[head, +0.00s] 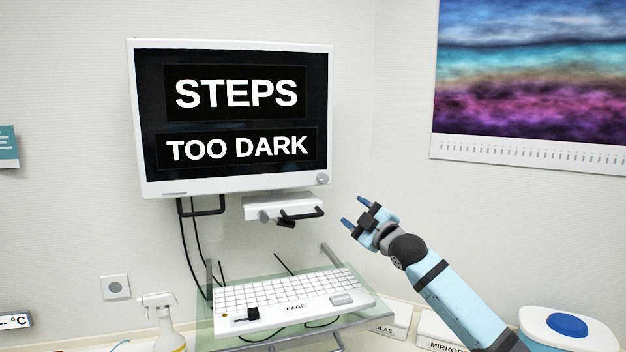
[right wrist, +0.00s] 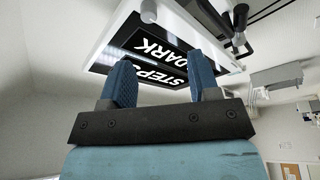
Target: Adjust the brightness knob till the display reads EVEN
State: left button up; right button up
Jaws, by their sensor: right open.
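The white-framed display (head: 232,185) hangs on the wall and reads "STEPS" and "TOO DARK". A small round grey knob (head: 322,179) sits at the lower right corner of its frame. The display also shows in the right wrist view (right wrist: 110,30), with the knob (right wrist: 148,10) at the top edge. My right gripper (head: 353,212) is open and empty, below and to the right of the knob and apart from it. Its two blue fingers (right wrist: 162,82) point toward the display in the right wrist view. My left gripper is not in view.
Under the display is a white bracket with a black handle (head: 302,213). A glass shelf holds a white keyboard (head: 290,300). A spray bottle (head: 165,325) stands at the lower left, a white box with a blue lid (head: 568,325) at the lower right. The air around the knob is clear.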

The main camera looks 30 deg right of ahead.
aim_at(324, 180)
jog(key=p+x, duration=0.1)
jog(key=x, duration=0.3)
jog(key=r+p+x, duration=0.1)
jog(key=p+x, duration=0.1)
jog(key=x, duration=0.2)
jog(key=r+p+x, duration=0.1)
jog(key=x, duration=0.4)
jog(key=shift+s+d+r, duration=0.15)
jog(key=shift+s+d, duration=0.05)
jog(key=shift+d, duration=0.15)
jog(key=shift+w+r+p, duration=0.1)
jog(key=shift+w+p, duration=0.15)
jog(key=shift+p, duration=0.05)
jog(key=shift+w+a, duration=0.1)
jog(key=shift+w, duration=0.1)
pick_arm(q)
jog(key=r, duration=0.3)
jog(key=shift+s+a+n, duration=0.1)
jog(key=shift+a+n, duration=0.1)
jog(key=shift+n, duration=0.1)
pick_arm(e)
jog(key=shift+w, duration=0.15)
jog(key=c, duration=0.9)
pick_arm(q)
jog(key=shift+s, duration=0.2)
